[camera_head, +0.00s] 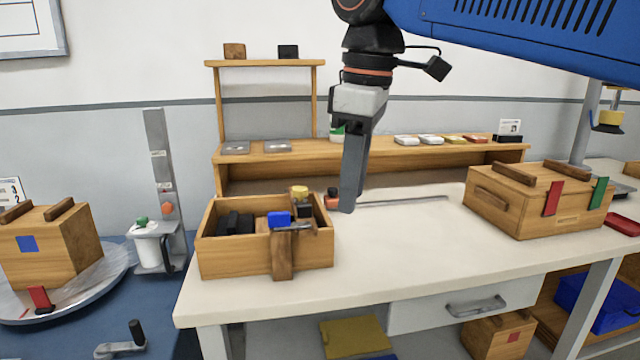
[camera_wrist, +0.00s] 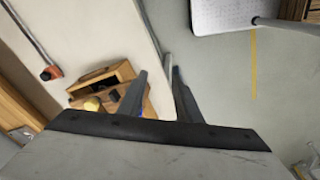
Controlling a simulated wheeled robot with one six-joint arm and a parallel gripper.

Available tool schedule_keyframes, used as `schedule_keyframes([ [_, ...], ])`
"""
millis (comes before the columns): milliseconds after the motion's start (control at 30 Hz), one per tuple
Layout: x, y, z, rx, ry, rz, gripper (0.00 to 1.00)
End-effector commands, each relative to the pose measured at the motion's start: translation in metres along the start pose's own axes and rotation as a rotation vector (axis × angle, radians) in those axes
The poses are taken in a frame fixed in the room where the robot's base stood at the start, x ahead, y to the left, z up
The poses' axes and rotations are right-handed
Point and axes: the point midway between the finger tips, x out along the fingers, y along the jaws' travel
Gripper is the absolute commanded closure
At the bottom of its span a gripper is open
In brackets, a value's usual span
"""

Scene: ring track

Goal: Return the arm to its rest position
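My gripper (camera_head: 348,205) hangs from my blue arm above the workbench, fingers pointing down. It is just right of the open wooden box in the head view and appears clear of it. In the wrist view my gripper (camera_wrist: 157,70) shows two grey fingers with a gap between them and nothing held. The wooden box (camera_head: 225,262) stands at the bench's front left with dark items, a blue piece and a yellow-topped piece in or on it. It also shows in the wrist view (camera_wrist: 128,72).
A closed wooden box (camera_head: 490,205) with red and green tabs stands on the right of the white bench (camera_head: 400,245). A wooden shelf (camera_head: 400,155) runs along the back. A thin rod with an orange end (camera_head: 332,200) lies behind my gripper. The bench's middle is mostly clear.

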Motion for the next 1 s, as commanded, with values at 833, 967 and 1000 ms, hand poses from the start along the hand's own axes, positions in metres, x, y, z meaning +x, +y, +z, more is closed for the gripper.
schedule_keyframes([
  [833, 0.236, -0.005, 0.257, 1.053, 0.189, 0.222, 0.69],
  [967, 0.263, -0.015, 0.277, 1.149, 0.212, 0.247, 0.69],
  [1000, 0.268, -0.017, 0.281, 1.17, 0.216, 0.251, 0.69],
])
